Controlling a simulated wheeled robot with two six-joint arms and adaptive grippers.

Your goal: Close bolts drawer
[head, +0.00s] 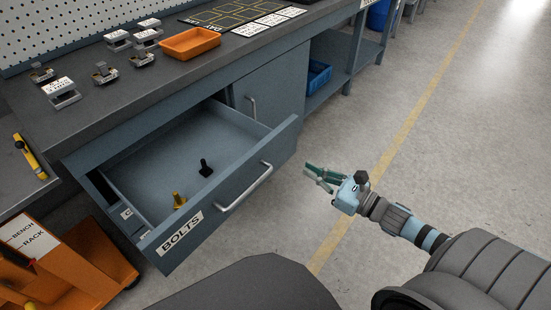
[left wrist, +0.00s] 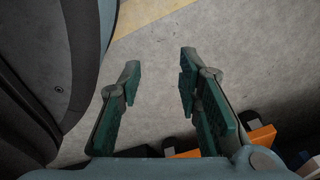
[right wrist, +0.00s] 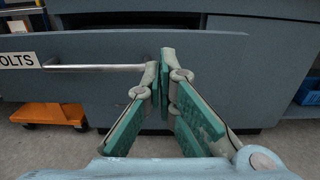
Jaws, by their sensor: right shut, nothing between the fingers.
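The bolts drawer (head: 222,192) is pulled far out from the bench, with a "BOLTS" label (head: 180,232) and a bar handle (head: 246,188) on its front. My right gripper (head: 312,174) is shut and empty, to the right of the drawer front in the head view. In the right wrist view its fingertips (right wrist: 166,62) overlap the right end of the drawer front (right wrist: 205,52); I cannot tell whether they touch. My left gripper (left wrist: 158,75) is open and empty over the floor, outside the head view.
The bench top (head: 120,105) carries an orange tray (head: 190,43) and several metal parts. An orange cart (head: 75,265) stands at lower left near the drawer. A blue bin (head: 318,75) sits on the lower shelf. The floor (head: 370,130) on the right is clear.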

